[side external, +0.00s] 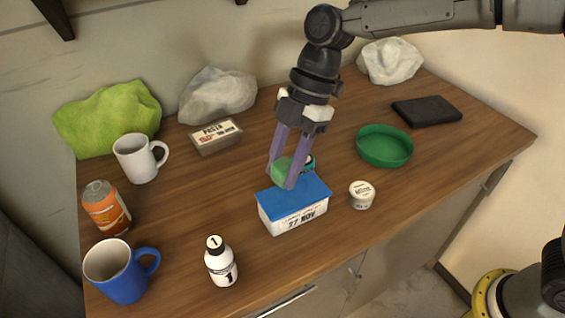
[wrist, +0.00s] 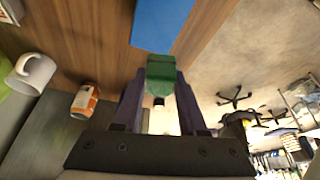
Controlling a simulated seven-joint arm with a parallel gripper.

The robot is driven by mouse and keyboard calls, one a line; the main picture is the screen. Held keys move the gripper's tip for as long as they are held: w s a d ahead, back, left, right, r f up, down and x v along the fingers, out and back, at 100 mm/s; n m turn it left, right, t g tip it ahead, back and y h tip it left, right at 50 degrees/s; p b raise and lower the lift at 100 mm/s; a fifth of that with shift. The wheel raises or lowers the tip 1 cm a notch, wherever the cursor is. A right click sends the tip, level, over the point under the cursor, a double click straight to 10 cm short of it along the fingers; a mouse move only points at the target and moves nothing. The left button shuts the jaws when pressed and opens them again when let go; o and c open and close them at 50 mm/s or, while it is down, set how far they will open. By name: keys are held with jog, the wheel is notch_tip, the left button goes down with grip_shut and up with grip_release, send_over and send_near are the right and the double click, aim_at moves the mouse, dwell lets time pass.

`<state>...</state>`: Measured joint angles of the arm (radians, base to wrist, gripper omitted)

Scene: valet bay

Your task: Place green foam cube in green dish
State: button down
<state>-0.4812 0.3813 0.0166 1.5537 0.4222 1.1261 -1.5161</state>
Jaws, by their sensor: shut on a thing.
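The green foam cube (side external: 281,171) is between the purple fingers of my gripper (side external: 284,176), just above the back edge of a blue-topped box. The cube also shows between the fingertips in the wrist view (wrist: 160,70). My gripper (wrist: 160,90) is shut on it. I cannot tell whether the cube touches the box top. The green dish (side external: 384,147) is round, looks empty and sits on the counter to the right of my gripper.
The blue-topped box (side external: 298,206) stands below my gripper. A small white jar (side external: 361,194) stands between it and the dish's front. A black flat case (side external: 426,111) lies behind the dish. A white bottle (side external: 221,262), mugs and a can (side external: 105,208) stand at left.

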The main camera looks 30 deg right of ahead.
jog(key=shift+s+n, duration=0.15)
jog(key=shift+n, duration=0.15)
jog(key=w+d, duration=0.3)
jog(key=d, duration=0.6)
jog(key=w+d, duration=0.4)
jog(key=d, duration=0.5)
jog(key=m+t, duration=0.1)
jog(key=m, duration=0.3)
send_over(378, 151)
jog(key=d, duration=0.2)
jog(key=f, duration=0.1)
jog(key=shift+a+f, duration=0.1)
jog(key=shift+f, duration=5.55)
jog(key=shift+c, duration=1.9)
grip_release()
jog(key=shift+r, duration=0.1)
